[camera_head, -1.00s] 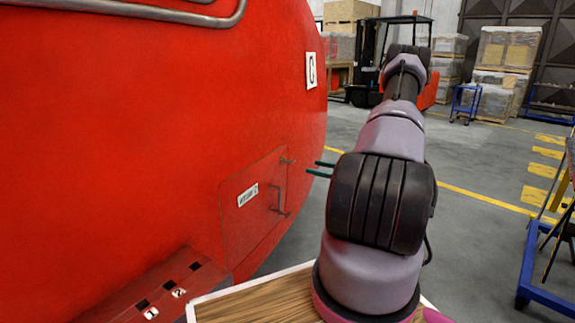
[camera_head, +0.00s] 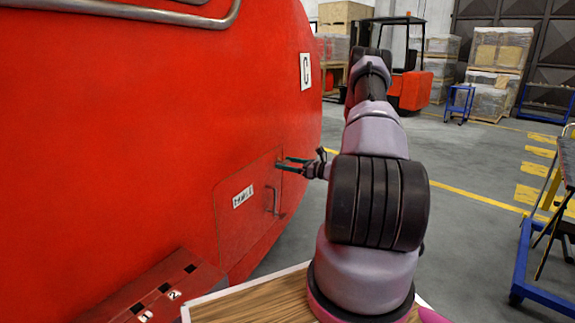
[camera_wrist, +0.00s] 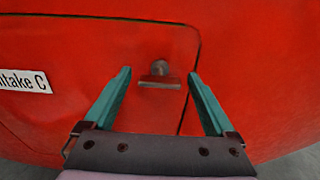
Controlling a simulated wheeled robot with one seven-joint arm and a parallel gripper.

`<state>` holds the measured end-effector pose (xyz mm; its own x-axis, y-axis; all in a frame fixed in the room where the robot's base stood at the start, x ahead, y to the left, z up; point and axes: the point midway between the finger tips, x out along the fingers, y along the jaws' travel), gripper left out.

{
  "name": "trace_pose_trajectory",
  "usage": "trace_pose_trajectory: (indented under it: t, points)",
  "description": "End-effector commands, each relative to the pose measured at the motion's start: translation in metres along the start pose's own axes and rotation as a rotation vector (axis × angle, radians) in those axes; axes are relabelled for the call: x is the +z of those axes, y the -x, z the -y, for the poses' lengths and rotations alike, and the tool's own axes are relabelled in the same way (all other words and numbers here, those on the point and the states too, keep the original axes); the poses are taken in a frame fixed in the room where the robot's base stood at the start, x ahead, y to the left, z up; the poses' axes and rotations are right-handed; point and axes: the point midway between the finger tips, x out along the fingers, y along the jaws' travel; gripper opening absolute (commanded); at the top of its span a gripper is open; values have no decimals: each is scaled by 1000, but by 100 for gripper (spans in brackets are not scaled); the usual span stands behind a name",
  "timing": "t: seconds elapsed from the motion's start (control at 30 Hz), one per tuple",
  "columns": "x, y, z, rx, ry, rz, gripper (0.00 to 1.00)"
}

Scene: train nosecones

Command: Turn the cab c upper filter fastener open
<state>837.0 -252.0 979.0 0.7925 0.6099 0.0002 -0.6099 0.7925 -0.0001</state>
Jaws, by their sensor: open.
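The red cab nosecone (camera_head: 150,110) carries a "C" plate (camera_head: 306,71) and a filter hatch with a label (camera_head: 243,197), which reads "ntake C" in the wrist view (camera_wrist: 25,78). The upper fastener (camera_wrist: 160,75) is a small metal T-shaped latch near the hatch's upper right corner, its bar lying crosswise. My gripper (camera_head: 282,163) is open, with its teal fingers pointing at the hatch's upper corner. In the wrist view its fingers (camera_wrist: 160,98) stand on either side of the fastener, apart from it. The fingertips hide the fastener in the head view.
A metal handle (camera_head: 272,200) and a lower fastener (camera_head: 282,215) are on the hatch's right side. A red step (camera_head: 150,296) juts out below left. A forklift (camera_head: 408,85) and blue carts stand farther back.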

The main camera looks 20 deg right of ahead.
Motion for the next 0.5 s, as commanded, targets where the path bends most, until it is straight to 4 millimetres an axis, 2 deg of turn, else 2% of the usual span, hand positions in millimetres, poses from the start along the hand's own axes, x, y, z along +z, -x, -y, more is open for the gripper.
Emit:
trace_pose_trajectory:
  t: [0.03, 0.17, 0.2, 0.23, 0.27, 0.5]
  points:
    - [0, 0, 0, 0, 0, 0, 86]
    - [0, 0, 0, 0, 0, 0, 36]
    - [0, 0, 0, 0, 0, 0, 21]
    - [0, 0, 0, 0, 0, 0, 10]
    - [0, 0, 0, 0, 0, 0, 4]
    - [0, 0, 0, 0, 21, 0, 4]
